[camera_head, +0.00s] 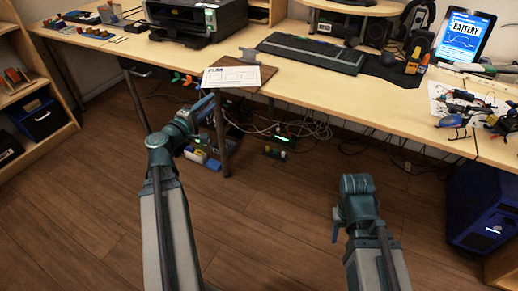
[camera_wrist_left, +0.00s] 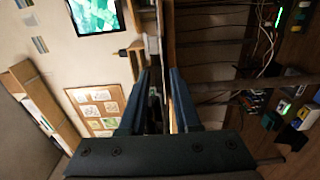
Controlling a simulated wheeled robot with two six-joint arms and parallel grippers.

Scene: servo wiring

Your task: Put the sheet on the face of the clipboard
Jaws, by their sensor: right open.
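The brown clipboard (camera_head: 262,74) lies at the table's front edge, its near corner reaching the edge, with its metal clip (camera_head: 249,54) at the far side. The white printed sheet (camera_head: 232,77) lies over the clipboard's left part and covers much of its face. Its left side extends past the board. My left gripper (camera_head: 210,101) is at the near left side of the sheet and clipboard. In the left wrist view its fingers (camera_wrist_left: 159,80) straddle a thin brown edge; whether they grip it is unclear. My right gripper (camera_head: 337,236) is open, low in front of the table.
A keyboard (camera_head: 312,53) and a printer (camera_head: 196,19) stand behind the clipboard. A tablet (camera_head: 465,37) and tools are at the right, small parts at the far left. Cables (camera_head: 300,130) hang under the table. The floor in front is clear.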

